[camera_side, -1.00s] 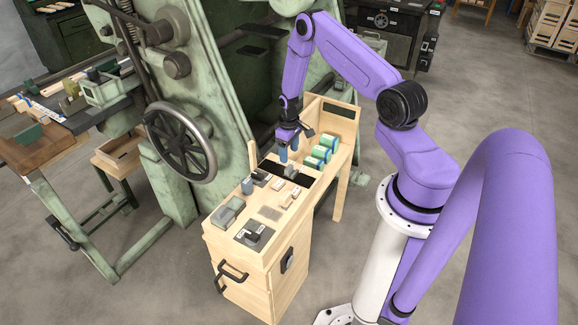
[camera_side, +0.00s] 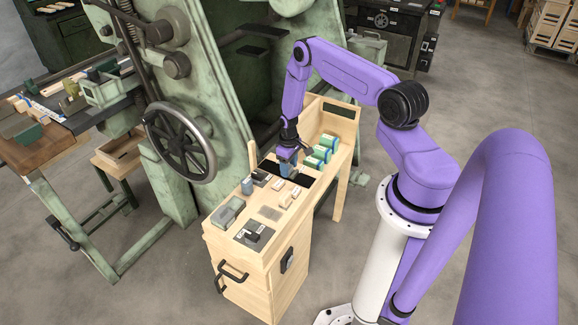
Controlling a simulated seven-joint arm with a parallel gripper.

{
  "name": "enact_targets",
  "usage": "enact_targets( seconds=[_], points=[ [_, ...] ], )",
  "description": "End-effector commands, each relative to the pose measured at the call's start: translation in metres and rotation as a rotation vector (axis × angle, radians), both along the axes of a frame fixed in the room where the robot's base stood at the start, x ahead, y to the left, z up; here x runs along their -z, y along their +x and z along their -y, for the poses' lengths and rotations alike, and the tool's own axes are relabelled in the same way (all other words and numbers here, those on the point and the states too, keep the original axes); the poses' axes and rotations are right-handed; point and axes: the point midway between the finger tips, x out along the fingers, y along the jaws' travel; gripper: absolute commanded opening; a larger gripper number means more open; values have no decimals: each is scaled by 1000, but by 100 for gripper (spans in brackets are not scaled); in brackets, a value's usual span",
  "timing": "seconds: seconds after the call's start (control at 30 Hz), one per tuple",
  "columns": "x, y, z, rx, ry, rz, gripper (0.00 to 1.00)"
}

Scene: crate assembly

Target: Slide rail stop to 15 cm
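My gripper (camera_side: 287,169) points down over the dark recess (camera_side: 269,166) in the top of the wooden cart (camera_side: 238,258). Its blue fingertips are low, at about the level of the recess. A small grey piece seen there a second ago is now mostly hidden behind the fingers. I cannot tell whether the fingers are around it or touching it, or whether they are open. No rail stop or 15 cm mark can be made out with certainty at this size.
A green machine with a handwheel (camera_side: 181,142) stands close on the left.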

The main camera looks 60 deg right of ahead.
Motion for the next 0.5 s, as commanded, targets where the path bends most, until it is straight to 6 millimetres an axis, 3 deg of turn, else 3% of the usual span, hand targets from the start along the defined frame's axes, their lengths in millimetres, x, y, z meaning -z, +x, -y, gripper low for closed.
enact_targets(
  seconds=[0.03,0.13,0.17,0.33,0.5],
  points=[
    [0,0,0,0,0,0,37],
    [0,0,0,0,0,0,4],
    [0,0,0,0,0,0,0],
    [0,4,0,-1,0,0,0],
    [0,26,0,-2,-1,3,0]
  ],
)
